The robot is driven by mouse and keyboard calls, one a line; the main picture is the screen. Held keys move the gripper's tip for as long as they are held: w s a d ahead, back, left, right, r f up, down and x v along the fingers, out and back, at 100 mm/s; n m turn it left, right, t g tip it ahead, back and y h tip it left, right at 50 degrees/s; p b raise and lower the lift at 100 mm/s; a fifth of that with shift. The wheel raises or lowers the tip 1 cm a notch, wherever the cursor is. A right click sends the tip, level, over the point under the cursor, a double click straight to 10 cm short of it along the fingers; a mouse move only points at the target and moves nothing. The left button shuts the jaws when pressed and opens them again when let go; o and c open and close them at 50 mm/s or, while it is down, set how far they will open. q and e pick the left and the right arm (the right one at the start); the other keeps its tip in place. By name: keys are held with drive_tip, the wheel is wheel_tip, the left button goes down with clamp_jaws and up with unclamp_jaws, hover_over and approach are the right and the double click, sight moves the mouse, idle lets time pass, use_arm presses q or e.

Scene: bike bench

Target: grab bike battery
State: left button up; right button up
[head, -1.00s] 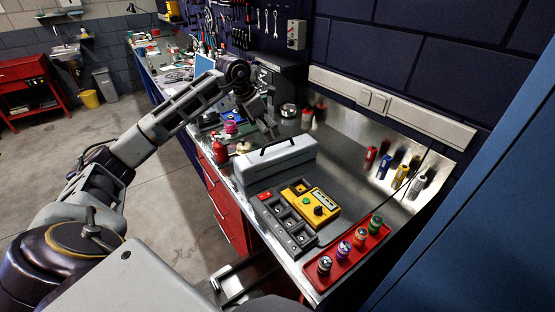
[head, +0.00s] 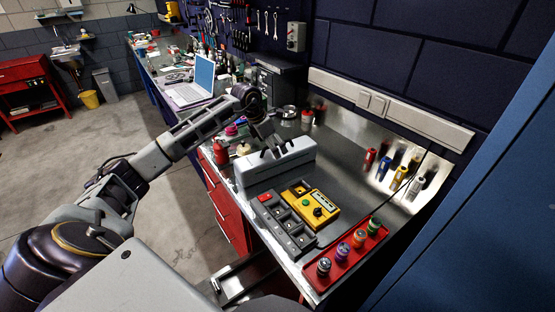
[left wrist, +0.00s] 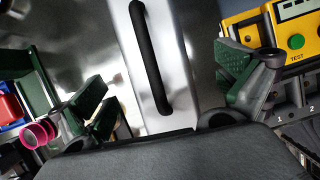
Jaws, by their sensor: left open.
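The bike battery (head: 268,176) appears to be the long light-grey case with a black handle on the workbench. My left gripper (head: 275,150) is over its top, close to the handle. In the left wrist view, the battery (left wrist: 182,75) runs between the two spread fingers of my left gripper (left wrist: 166,82). The black handle (left wrist: 149,60) lies lengthwise between them, with nothing gripped. Whether the fingers touch the case cannot be told. My right gripper is not in view.
A red tray (head: 342,260) holds several small cylinders. A red bottle (head: 221,154) and a laptop (head: 201,80) are beyond on the left. Bench to the right is partly clear.

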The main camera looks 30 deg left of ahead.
use_arm(q)
drive_tip(key=shift+w+f, duration=0.1)
drive_tip(key=shift+f, duration=0.25)
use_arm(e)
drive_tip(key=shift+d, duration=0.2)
use_arm(q)
drive_tip(key=shift+d, duration=0.1)
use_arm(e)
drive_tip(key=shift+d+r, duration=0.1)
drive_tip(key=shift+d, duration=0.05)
use_arm(q)
drive_tip(key=shift+f, duration=0.1)
drive_tip(key=shift+w+p+x, duration=0.15)
drive_tip(key=shift+p+x, duration=0.15)
drive_tip(key=shift+x, duration=0.35)
drive_tip(key=shift+w+p+x, duration=0.15)
drive_tip(key=shift+p+x, duration=0.15)
drive_tip(key=shift+x, duration=0.4)
drive_tip(key=shift+w+f, duration=0.25)
drive_tip(key=shift+f, duration=0.45)
drive_tip(key=shift+w+f, duration=0.1)
drive_tip(key=shift+f, duration=0.2)
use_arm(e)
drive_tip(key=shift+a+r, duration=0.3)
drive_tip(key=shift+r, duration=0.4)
